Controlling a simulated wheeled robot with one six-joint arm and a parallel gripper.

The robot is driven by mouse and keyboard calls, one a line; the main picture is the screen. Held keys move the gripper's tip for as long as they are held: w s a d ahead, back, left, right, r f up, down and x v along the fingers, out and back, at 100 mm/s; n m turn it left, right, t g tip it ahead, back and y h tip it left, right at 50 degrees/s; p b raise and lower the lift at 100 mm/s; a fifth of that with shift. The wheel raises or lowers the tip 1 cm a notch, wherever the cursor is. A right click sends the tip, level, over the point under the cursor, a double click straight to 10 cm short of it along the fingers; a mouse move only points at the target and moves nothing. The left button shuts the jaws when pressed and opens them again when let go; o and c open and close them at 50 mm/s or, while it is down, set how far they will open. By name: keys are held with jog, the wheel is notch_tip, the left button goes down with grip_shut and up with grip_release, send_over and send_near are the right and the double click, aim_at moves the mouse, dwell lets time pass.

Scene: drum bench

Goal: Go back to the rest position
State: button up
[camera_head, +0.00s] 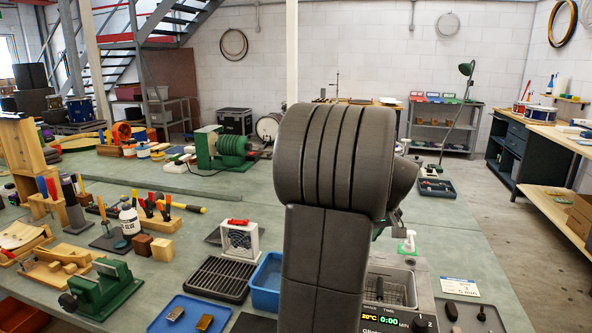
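My own arm fills the middle of the head view as dark grey links, rising from the bottom edge to a thick ribbed joint. A further grey part of my arm shows at the joint's right side.
Right of my arm are a metal basin (392,288) and a control panel (385,318). Left are a blue bin (267,283), a black rack (220,278), a small fan unit (240,240) and a green vise (103,288). Open floor (500,220) lies to the right.

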jog(key=shift+x, duration=2.35)
jog(key=shift+r, duration=0.1)
